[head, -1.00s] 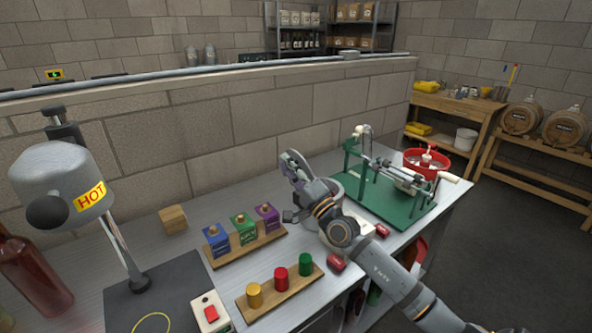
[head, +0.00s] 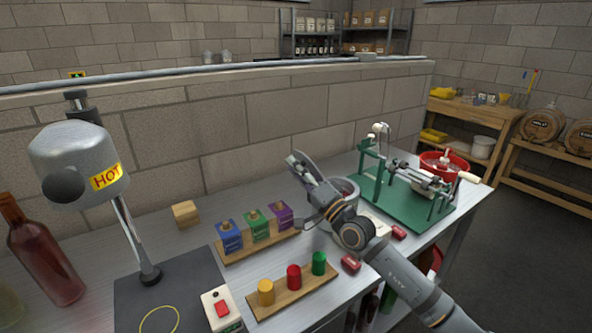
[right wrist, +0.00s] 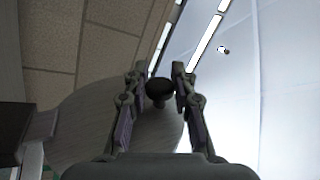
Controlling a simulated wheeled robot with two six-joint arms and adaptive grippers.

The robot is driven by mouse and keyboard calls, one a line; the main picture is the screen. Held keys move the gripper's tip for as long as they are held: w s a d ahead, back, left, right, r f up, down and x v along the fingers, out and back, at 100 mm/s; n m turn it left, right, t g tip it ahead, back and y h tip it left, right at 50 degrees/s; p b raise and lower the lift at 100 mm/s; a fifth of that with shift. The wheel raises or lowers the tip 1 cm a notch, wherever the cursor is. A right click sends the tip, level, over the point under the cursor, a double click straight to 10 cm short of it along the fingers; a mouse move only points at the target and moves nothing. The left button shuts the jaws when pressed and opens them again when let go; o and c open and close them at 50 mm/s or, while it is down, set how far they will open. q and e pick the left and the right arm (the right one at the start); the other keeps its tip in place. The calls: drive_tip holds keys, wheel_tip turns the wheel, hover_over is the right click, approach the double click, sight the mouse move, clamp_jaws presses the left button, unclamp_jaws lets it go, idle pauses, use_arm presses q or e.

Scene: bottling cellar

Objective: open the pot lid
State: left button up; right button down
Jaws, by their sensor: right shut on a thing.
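The pot (head: 349,186) is a grey metal cylinder on the bench, partly hidden behind my right arm. My right gripper (head: 303,168) is above and left of the pot in the head view. In the right wrist view the gripper (right wrist: 159,90) is shut on the black knob (right wrist: 158,88) of the lid. The lid (right wrist: 85,125) is a grey disc behind the fingers, partly hidden by them. It appears held by its knob and tilted; in the head view I cannot make it out clearly. My left gripper is not in view.
A green bench device (head: 412,196) stands right of the pot. Coloured blocks on a wooden rack (head: 262,246) and coloured cylinders on a wooden strip (head: 292,298) stand left and in front. A HOT lamp (head: 80,160) and red bottle (head: 45,255) are far left.

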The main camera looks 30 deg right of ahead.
drive_tip(key=c, duration=1.4)
unclamp_jaws()
drive_tip(key=shift+f, duration=0.25)
drive_tip(key=o, duration=0.3)
drive_tip(key=shift+r, duration=0.15)
drive_tip(key=shift+o, duration=0.2)
drive_tip(key=v, duration=0.7)
drive_tip(key=shift+s, duration=0.25)
